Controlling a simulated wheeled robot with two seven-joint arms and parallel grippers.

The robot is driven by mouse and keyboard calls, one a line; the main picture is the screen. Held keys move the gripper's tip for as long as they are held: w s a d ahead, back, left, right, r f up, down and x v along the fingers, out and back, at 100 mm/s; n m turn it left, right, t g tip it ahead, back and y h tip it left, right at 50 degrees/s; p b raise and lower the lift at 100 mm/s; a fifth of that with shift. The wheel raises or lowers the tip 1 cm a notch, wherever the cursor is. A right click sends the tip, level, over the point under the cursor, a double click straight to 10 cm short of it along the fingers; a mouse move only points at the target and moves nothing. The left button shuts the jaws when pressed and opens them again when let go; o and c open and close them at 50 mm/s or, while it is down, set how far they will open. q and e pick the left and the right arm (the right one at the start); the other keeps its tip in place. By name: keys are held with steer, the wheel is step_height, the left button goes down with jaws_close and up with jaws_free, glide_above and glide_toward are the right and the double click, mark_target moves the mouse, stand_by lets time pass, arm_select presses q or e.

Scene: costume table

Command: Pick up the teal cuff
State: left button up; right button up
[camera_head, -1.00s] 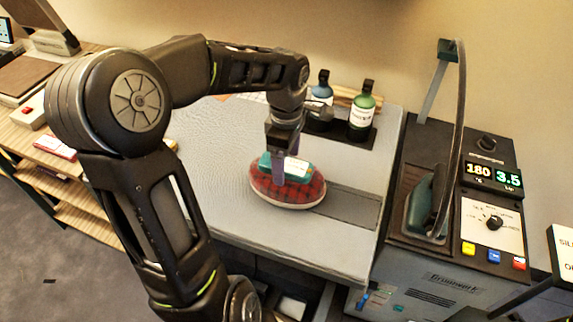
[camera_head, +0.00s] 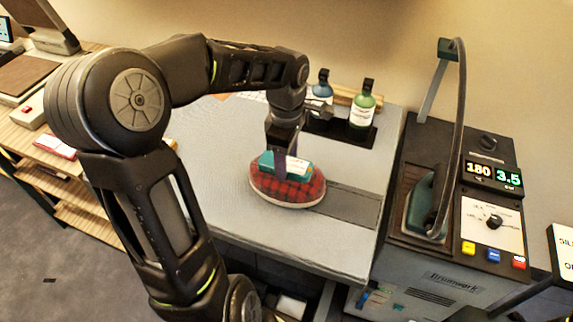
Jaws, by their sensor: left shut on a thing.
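The teal cuff (camera_head: 296,169) with a pale label sits on top of a red plaid pressing cushion (camera_head: 290,190). My left gripper (camera_head: 284,160) points down over the cushion and is shut on the teal cuff. The cuff is at the cushion's top; I cannot tell whether it touches the cushion or is slightly raised. The gripper hides part of the cuff. My right gripper is not in view.
The cushion rests on a grey table (camera_head: 240,222). Behind stand a blue bottle (camera_head: 321,95) and a green bottle (camera_head: 362,110) on a dark tray. At the right is a steam station (camera_head: 440,255) with an iron (camera_head: 424,205). The table's front is clear.

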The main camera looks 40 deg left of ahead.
arm_select(q)
steer(key=c, duration=0.4)
steer(key=shift+o, duration=0.2)
steer(key=shift+r, duration=0.1)
step_height(320, 180, up, 10)
steer(key=b, duration=0.1)
stand_by(0.6)
